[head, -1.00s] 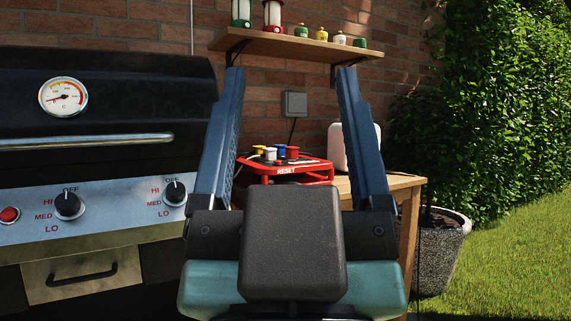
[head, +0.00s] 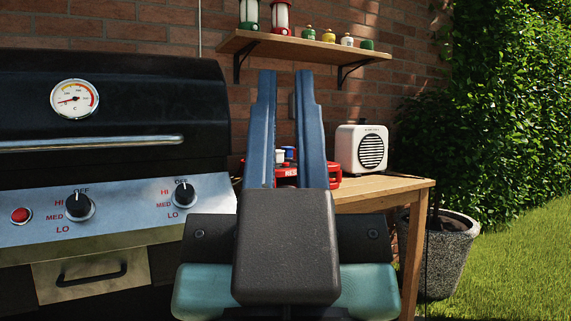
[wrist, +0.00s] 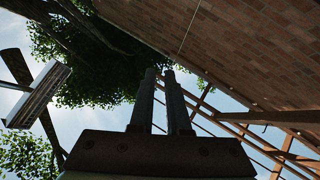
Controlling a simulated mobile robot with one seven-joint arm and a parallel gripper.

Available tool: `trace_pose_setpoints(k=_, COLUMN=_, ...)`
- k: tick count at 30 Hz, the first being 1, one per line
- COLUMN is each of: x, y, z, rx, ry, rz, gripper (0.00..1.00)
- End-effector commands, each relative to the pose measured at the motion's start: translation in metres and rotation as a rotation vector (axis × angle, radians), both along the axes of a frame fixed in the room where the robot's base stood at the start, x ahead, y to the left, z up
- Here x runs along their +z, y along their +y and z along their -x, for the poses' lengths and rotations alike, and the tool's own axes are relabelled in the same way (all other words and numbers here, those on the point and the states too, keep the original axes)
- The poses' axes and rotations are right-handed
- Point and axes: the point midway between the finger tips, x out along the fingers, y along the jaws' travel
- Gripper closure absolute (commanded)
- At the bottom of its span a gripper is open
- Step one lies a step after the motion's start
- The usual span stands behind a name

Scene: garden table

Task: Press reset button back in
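The red unit (head: 335,182) marked RESET sits on the wooden side table, mostly hidden behind my gripper's fingers. Part of its lettering and a white cap (head: 279,157) and a blue cap (head: 289,152) show between the fingers. I cannot tell which part is the reset button or whether it stands out. My gripper (head: 285,75) points up in front of the unit, apparently nearer the camera and touching nothing. Its two blue fingers are close together with a narrow empty gap. The same gap shows in the wrist view (wrist: 160,72), against leaves and sky.
A black grill (head: 100,100) with knobs stands at the left. A white speaker-like box (head: 361,150) stands on the wooden table (head: 385,188), right of the red unit. A shelf (head: 300,48) with lanterns and small canisters is above. A planter (head: 448,260) stands at the right.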

Motion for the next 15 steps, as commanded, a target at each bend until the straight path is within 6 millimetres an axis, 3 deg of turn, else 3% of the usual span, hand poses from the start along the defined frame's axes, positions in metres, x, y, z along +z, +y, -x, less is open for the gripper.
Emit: trace_pose_setpoints(k=15, x=0.0, y=0.0001, z=0.0, rx=0.0, ry=0.0, rz=0.0, gripper=1.0)
